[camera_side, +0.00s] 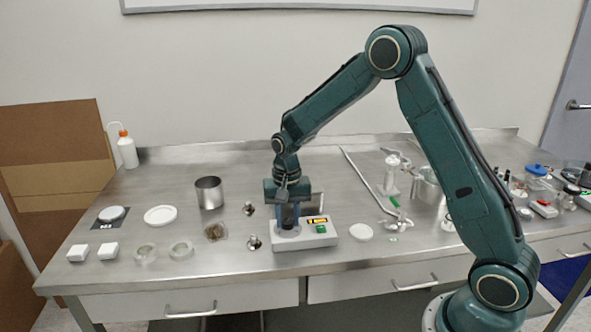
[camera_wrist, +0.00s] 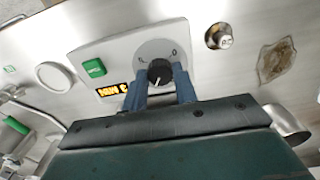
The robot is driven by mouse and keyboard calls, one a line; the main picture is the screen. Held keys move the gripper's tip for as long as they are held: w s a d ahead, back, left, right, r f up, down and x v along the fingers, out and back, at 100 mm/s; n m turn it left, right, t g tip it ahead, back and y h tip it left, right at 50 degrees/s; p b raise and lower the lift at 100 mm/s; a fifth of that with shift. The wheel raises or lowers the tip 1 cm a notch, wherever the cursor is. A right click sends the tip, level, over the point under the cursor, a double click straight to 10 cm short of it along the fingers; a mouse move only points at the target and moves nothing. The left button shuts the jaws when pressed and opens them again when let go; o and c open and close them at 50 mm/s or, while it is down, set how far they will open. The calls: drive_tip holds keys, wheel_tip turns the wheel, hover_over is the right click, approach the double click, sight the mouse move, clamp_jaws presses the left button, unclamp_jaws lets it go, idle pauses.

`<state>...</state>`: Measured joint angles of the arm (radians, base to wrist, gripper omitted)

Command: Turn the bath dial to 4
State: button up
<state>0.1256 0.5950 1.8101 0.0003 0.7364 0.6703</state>
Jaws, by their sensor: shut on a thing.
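The bath unit (camera_side: 306,241) is a low white box near the front of the steel bench; it also shows in the wrist view (camera_wrist: 112,52). Its black dial (camera_wrist: 159,70) sits on a round grey plate (camera_wrist: 165,50) and has a pale pointer line. In the wrist view, my gripper (camera_wrist: 161,84) has its two blue fingers on either side of the dial, shut on it. In the side view, my gripper (camera_side: 289,221) comes down over the unit and mostly hides the dial. A lit orange display (camera_wrist: 112,89) is too small to read surely. A green button (camera_wrist: 94,68) is beside it.
A metal beaker (camera_side: 209,193) and several small dishes stand to the left. Two small metal fittings (camera_side: 249,208) (camera_side: 252,243) are close to the unit's left. A white dish (camera_side: 361,232) and a clamp stand rod (camera_side: 368,180) are to the right.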

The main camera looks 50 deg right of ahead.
sight(287, 221)
drive_tip(key=m, duration=0.3)
drive_tip(key=shift+r+m, duration=0.1)
drive_tip(key=shift+m, duration=0.2)
drive_tip(key=m, duration=0.4)
idle(0.4)
drive_tip(key=o, duration=1)
drive_tip(key=shift+c, duration=0.2)
wheel_tip(287, 221, up, 14)
